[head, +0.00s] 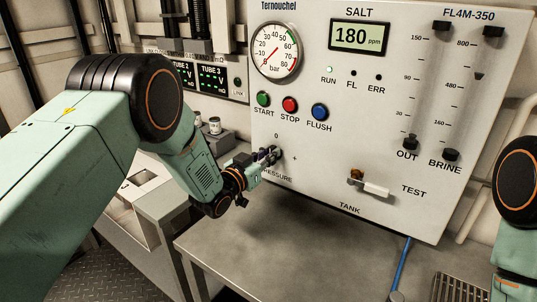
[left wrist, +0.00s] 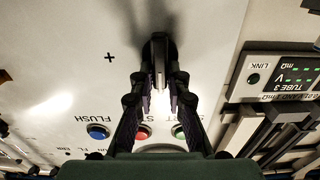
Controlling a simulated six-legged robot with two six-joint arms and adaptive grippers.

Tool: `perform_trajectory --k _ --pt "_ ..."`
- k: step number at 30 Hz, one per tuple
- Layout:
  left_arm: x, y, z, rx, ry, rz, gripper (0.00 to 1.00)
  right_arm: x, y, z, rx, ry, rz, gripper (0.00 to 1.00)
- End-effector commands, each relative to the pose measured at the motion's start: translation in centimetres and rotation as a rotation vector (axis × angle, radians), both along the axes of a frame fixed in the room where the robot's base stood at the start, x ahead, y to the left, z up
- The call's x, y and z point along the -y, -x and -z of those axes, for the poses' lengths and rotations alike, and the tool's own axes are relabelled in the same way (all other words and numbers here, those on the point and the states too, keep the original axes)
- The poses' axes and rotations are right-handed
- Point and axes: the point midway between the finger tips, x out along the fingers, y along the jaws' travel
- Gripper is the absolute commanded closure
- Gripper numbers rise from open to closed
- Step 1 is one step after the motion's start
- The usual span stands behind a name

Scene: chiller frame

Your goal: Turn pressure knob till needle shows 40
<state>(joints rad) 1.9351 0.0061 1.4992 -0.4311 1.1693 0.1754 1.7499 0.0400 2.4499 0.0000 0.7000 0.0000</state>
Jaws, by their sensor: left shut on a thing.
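The dark pressure knob (head: 276,152) sits low on the white panel, above the partly covered PRESSURE label. My left gripper (head: 267,157) reaches it from the left. In the left wrist view the knob (left wrist: 158,48) stands between the two fingers of my left gripper (left wrist: 160,78), which is shut on it. The round pressure gauge (head: 276,52) is at the panel's upper left, with a scale up to 80. My right gripper is out of view.
Green (head: 264,98), red (head: 290,104) and blue (head: 320,112) buttons are just above the knob. A TEST valve handle (head: 376,189) juts out to its right. A grey bench (head: 290,240) runs below the panel. The salt display (head: 359,36) reads 180 ppm.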

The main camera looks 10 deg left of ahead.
Motion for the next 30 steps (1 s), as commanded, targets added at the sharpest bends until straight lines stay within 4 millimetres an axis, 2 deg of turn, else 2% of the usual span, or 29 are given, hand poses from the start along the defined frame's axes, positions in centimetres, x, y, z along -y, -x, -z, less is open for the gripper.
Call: perform_trajectory --k 14,20,30 --pt "0.1 0.0 0.0 0.022 -0.051 0.000 1.00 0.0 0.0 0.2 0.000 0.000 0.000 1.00" --pt "0.2 0.1 0.0 0.071 -0.169 -0.001 1.00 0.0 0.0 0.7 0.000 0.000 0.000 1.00" --pt "0.7 0.3 0.2 0.192 -0.462 0.000 1.00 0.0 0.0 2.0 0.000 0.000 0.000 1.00"
